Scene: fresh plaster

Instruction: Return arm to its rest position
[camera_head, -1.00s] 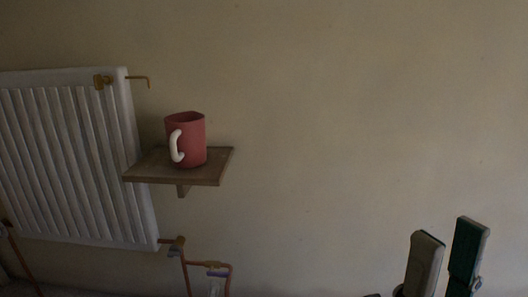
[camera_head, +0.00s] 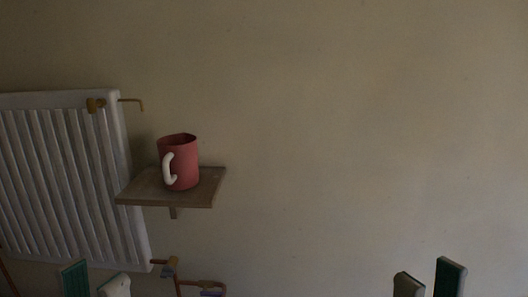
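My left gripper (camera_head: 96,280) shows at the bottom left edge, with a green-padded finger and a pale finger tip apart from each other. My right gripper (camera_head: 429,280) shows at the bottom right, its two upright fingers apart with bare wall between them. Nothing is seen between the fingers of either gripper. The rest of both grippers and both arms is below the picture. A red mug (camera_head: 180,163) with a white handle stands upright on a small wooden wall shelf (camera_head: 201,199), up and to the right of my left gripper and apart from it.
A white radiator (camera_head: 62,178) hangs on the wall at the left, with a brass valve (camera_head: 95,105) at its top. Copper pipes (camera_head: 169,268) run below its lower right corner, close to my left gripper. The plain wall (camera_head: 340,140) at the centre and right is clear.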

